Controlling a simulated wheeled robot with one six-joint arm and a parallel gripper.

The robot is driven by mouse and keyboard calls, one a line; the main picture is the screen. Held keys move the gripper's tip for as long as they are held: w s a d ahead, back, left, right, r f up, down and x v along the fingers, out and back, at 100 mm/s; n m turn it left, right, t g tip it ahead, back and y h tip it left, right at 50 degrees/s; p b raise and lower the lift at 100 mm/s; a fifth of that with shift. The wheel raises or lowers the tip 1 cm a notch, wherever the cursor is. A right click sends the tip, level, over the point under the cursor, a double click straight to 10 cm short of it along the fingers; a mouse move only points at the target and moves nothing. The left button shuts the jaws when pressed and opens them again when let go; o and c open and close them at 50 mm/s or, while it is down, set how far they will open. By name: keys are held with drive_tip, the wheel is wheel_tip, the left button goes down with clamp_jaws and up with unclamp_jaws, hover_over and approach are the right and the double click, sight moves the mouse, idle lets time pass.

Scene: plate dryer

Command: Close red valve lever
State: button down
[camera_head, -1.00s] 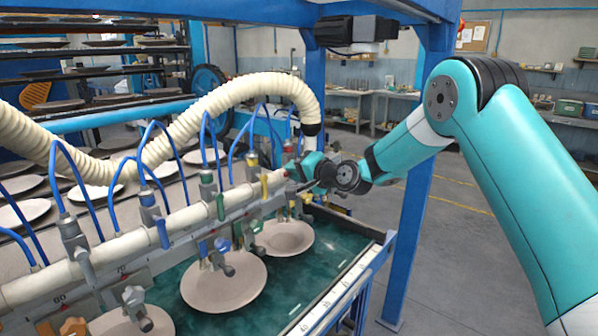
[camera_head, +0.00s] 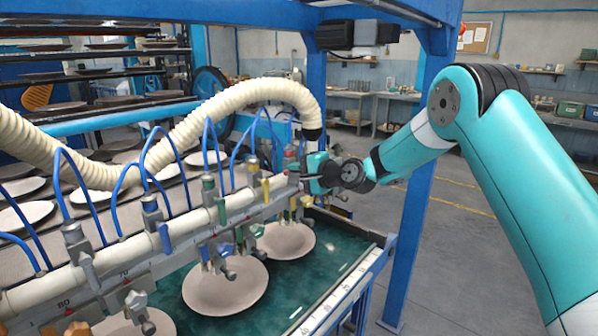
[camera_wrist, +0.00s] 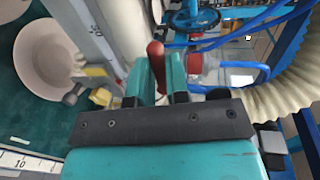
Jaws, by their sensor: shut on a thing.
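The red valve lever (camera_wrist: 157,66) stands up between the two teal fingers in the wrist view, its rounded end showing past them. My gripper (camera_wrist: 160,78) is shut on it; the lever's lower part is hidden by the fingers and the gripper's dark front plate. In the head view my gripper (camera_head: 308,168) is at the far end of the white pipe rail (camera_head: 185,225). There the lever is mostly hidden by the gripper, and I cannot tell its exact angle.
A valve with a yellow lever (camera_head: 265,190) sits just left of my gripper, with blue and green valves farther along. Blue hoses and a thick cream hose (camera_head: 240,95) arch over the rail. Plates (camera_head: 285,240) lie on the green surface below. A blue post (camera_head: 408,240) stands right.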

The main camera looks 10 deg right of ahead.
drive_tip(key=shift+d+r, duration=0.1)
drive_tip(key=c, duration=1.1)
unclamp_jaws()
drive_tip(key=shift+w, duration=0.1)
drive_tip(key=b+v, duration=0.6)
drive_tip(key=v, duration=1.1)
drive_tip(key=shift+d, duration=0.15)
